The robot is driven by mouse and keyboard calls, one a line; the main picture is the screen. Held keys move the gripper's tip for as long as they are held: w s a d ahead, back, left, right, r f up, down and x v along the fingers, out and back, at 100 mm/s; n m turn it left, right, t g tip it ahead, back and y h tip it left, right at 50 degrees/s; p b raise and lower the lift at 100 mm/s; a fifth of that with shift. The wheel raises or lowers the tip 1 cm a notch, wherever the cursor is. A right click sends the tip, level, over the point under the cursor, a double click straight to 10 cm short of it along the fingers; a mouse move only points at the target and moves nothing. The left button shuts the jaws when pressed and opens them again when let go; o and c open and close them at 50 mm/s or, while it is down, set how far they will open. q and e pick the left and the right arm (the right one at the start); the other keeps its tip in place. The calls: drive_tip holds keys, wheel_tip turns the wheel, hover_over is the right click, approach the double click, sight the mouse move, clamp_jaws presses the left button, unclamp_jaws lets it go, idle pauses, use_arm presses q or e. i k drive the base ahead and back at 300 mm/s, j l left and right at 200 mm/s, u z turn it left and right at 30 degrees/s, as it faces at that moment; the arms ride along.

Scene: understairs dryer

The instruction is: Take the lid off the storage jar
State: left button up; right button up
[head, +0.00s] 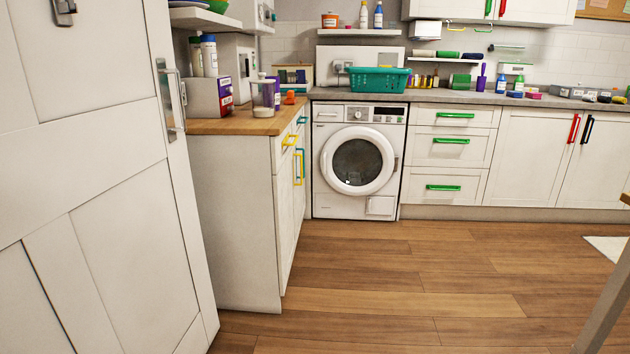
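Neither of my grippers is in view.
A large white door (110,190) fills the left side. A washing machine (357,160) is beyond the counter. The wooden floor (400,275) is open. A leg (608,300) stands at lower right.

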sight(261, 76)
drive_tip(key=i+u, duration=0.2)
drive_tip(key=i, duration=0.3)
drive_tip(key=i+l+u, duration=0.2)
drive_tip(key=i, duration=0.25)
drive_tip(key=i+l+u, duration=0.25)
drive_tip(key=i, duration=0.25)
drive_tip(key=i+l+u, duration=0.2)
drive_tip(key=i, duration=0.25)
